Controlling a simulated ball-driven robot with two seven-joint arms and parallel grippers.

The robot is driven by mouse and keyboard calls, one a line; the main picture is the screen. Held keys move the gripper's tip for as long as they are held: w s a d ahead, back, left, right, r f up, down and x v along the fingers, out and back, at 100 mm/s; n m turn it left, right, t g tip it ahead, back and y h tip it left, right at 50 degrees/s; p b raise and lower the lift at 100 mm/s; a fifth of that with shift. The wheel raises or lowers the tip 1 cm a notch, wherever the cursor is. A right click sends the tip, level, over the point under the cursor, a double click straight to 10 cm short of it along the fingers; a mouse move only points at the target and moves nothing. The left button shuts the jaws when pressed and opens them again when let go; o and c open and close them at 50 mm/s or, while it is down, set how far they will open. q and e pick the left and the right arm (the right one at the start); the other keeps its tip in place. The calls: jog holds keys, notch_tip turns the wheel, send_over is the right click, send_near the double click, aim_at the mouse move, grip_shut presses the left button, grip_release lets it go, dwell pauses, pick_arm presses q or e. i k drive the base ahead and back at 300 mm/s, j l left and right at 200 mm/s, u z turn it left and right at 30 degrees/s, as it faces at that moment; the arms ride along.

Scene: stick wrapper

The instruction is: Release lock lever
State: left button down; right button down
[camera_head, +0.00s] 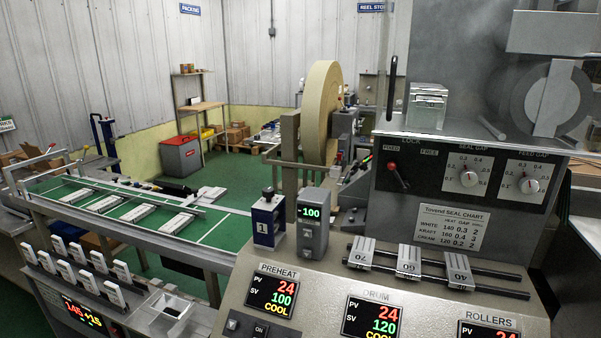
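The lock lever (397,177) is on the dark panel of the grey machine at the right. It has a red knob and a short grey-black shaft. It leans up and to the left, with the knob close under the word FIXED. The word FREE stands to the right of it, under the heading LOCK. Neither of my grippers is in view, and nothing touches the lever.
Two gap dials (469,179) sit right of the lever. Below are a seal chart (450,228), numbered blocks (409,262) on rails and a sloped console with PREHEAT (272,294) display.

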aim_at(404, 186)
jog(key=i+j, duration=0.1)
jog(key=j, duration=0.65)
jog(key=i+j, duration=0.1)
jog(key=j, duration=0.65)
jog(key=i+j+z, duration=0.1)
jog(key=j, duration=0.65)
